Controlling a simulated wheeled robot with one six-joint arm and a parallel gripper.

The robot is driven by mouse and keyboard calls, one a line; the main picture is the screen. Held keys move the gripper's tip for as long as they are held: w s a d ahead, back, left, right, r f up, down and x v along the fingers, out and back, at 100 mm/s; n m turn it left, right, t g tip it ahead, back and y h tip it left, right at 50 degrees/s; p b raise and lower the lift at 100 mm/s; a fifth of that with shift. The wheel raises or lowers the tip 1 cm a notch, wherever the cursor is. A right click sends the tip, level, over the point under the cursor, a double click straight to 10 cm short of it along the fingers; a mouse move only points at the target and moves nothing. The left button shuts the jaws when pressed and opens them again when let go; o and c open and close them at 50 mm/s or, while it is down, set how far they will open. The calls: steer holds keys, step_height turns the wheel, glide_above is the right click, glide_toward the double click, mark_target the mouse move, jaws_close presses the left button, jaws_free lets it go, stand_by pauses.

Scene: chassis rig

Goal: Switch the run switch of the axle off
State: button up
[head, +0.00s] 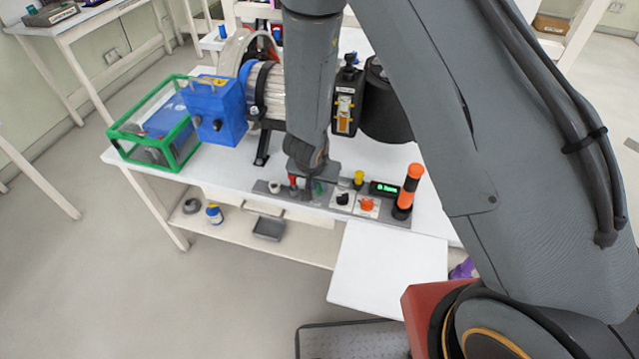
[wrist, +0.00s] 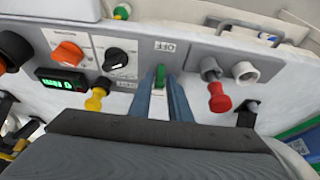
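A grey control panel (head: 262,187) runs along the front of the white bench. A small green switch lever (wrist: 160,77) stands on it, below an upside-down OFF label (wrist: 165,46) in the wrist view; it also shows in the head view (head: 317,190). I take it for the run switch. My gripper (wrist: 163,82) points at the panel with its two blue-grey fingers apart, one on each side of the lever. I cannot tell whether either finger touches it. In the head view my gripper (head: 308,183) partly hides the panel.
A red plug (wrist: 218,97) is right of the fingers in the wrist view. Left are a black knob (wrist: 116,60), an orange knob (wrist: 68,53), a yellow knob (wrist: 96,97) and a green-lit display (wrist: 62,82). An orange-black post (head: 408,190) stands at the panel's right end.

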mark_target(319, 189)
jaws_close()
steer(key=shift+s+b, duration=0.1)
steer(key=shift+b, duration=0.2)
steer(key=t+b, duration=0.2)
steer(key=b, duration=0.1)
steer(key=shift+s+a+f+h, duration=0.2)
steer(key=shift+s+f+h, duration=0.05)
steer(key=shift+s+h, duration=0.15)
steer(key=t+b, duration=0.1)
steer(key=s+t+h+b, duration=0.1)
steer(key=t+b, duration=0.1)
steer(key=t, duration=0.1)
steer(key=shift+s+a+f+b, duration=0.25)
steer(key=shift+a+b, duration=0.05)
steer(key=shift+b, duration=0.1)
steer(key=shift+s+a+f+t+h+b, duration=0.1)
steer(key=shift+s+t+h+b, duration=0.1)
steer(key=shift+t+h+b, duration=0.4)
steer(key=shift+s+f+t+h+b, duration=0.1)
steer(key=shift+s+t+h+b, duration=0.1)
steer(key=shift+t+b, duration=0.65)
steer(key=shift+t, duration=0.25)
